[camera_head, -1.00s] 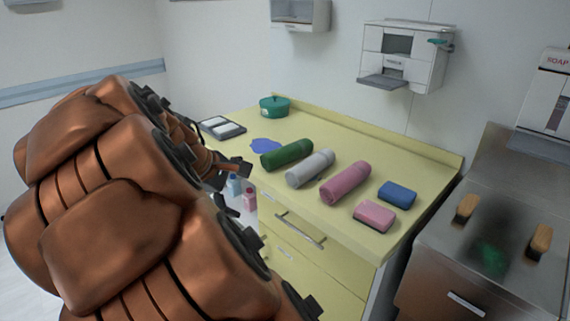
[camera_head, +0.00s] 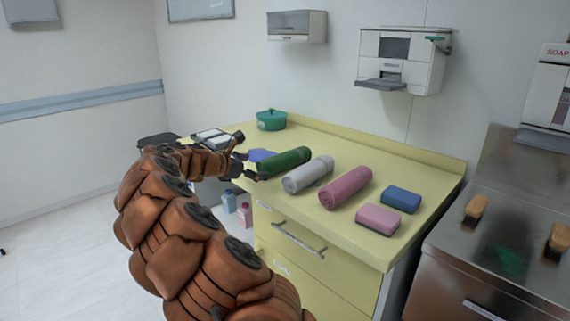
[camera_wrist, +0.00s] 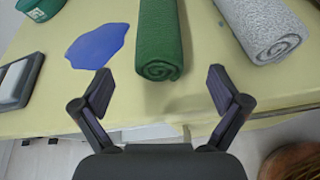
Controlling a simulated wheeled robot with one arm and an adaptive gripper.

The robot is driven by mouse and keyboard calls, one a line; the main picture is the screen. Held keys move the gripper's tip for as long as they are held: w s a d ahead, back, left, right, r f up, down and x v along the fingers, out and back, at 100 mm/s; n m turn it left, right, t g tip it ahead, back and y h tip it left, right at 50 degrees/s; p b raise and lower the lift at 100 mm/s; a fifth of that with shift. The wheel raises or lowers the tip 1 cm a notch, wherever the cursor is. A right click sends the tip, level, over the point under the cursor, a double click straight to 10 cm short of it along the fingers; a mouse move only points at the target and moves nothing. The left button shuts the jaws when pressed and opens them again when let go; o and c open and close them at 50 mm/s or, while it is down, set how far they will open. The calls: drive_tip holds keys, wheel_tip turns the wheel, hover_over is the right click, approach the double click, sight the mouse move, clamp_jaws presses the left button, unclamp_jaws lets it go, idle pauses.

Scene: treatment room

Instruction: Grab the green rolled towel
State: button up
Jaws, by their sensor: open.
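The green rolled towel (camera_head: 284,160) lies on the yellow counter, left of a white rolled towel (camera_head: 308,174) and a pink rolled towel (camera_head: 346,187). In the wrist view the green rolled towel (camera_wrist: 159,42) points its spiral end toward me, ahead of and between my fingers. My gripper (camera_wrist: 160,92) is open and empty, with a finger to each side of the towel's near end and short of it. In the head view my gripper (camera_head: 250,158) is at the counter's left edge, beside the towel's near end.
A flat blue patch (camera_wrist: 97,46) lies left of the green towel. Bottles (camera_head: 236,205) stand below the counter's left edge.

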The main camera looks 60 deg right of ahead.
sight(269, 165)
drive_tip(key=shift+r+x, duration=0.2)
drive_tip(key=shift+x, duration=2.9)
drive_tip(key=shift+d, duration=0.1)
drive_tip(key=shift+c, duration=0.2)
drive_tip(key=c, duration=1.2)
drive_tip(key=shift+c, duration=0.2)
